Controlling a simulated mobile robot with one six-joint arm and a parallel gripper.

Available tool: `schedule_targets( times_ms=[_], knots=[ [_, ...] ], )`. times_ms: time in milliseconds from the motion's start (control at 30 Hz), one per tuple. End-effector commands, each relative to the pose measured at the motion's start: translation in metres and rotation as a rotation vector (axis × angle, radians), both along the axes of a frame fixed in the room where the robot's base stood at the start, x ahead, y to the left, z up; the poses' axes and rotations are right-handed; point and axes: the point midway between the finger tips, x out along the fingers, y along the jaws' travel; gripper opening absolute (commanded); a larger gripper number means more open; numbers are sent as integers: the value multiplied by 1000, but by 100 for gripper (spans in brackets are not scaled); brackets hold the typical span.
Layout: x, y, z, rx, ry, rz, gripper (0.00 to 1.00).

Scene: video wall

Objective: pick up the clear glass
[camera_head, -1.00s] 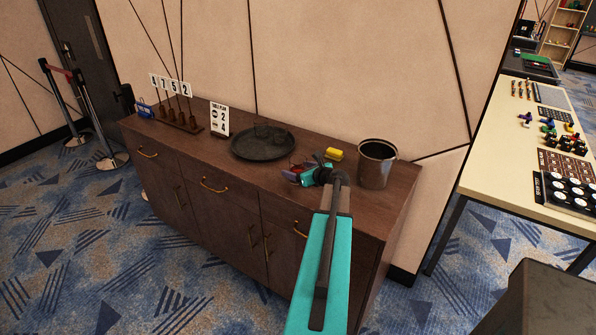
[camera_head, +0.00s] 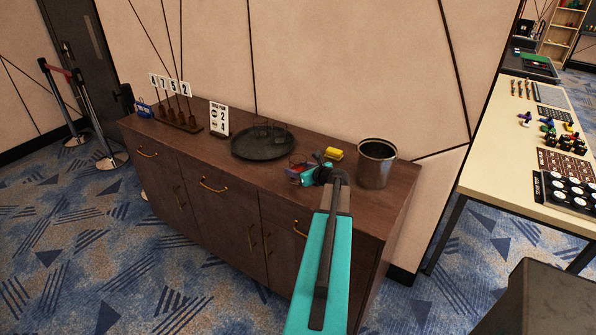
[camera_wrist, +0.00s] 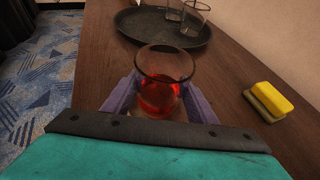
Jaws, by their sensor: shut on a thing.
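A glass (camera_wrist: 165,66) stands upright between the purple fingers of my gripper (camera_wrist: 162,98) in the wrist view. Its rim and upper wall are clear, and its lower part shows orange-red; I cannot tell whether that is a drink or coloured glass. My gripper is shut on this glass. In the head view my gripper (camera_head: 303,174) is over the cabinet top, with the glass (camera_head: 297,161) small and partly hidden by it. Two other clear, empty-looking glasses stand on the round dark tray (camera_wrist: 138,28) at the back of the wrist view.
The wooden cabinet top (camera_head: 220,165) also carries a yellow sponge (camera_head: 334,153), a metal bucket (camera_head: 376,165) to the right of my gripper, a number sign (camera_head: 219,118) and a numbered rack (camera_head: 179,121). The tray (camera_head: 262,154) lies left of my gripper. The wall is close behind.

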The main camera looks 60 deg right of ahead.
Motion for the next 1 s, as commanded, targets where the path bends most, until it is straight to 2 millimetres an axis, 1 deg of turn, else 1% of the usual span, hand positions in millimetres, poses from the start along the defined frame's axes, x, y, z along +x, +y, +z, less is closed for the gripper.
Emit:
schedule_targets(
  times_ms=[267, 567, 767, 1000],
  knots=[
    [0, 0, 2, 0, -1, 0, 20],
    [1, 1, 9, -1, -2, 1, 20],
    [1, 1, 17, -2, 0, 1, 20],
    [1, 1, 32, -2, 0, 1, 20]
  ],
)
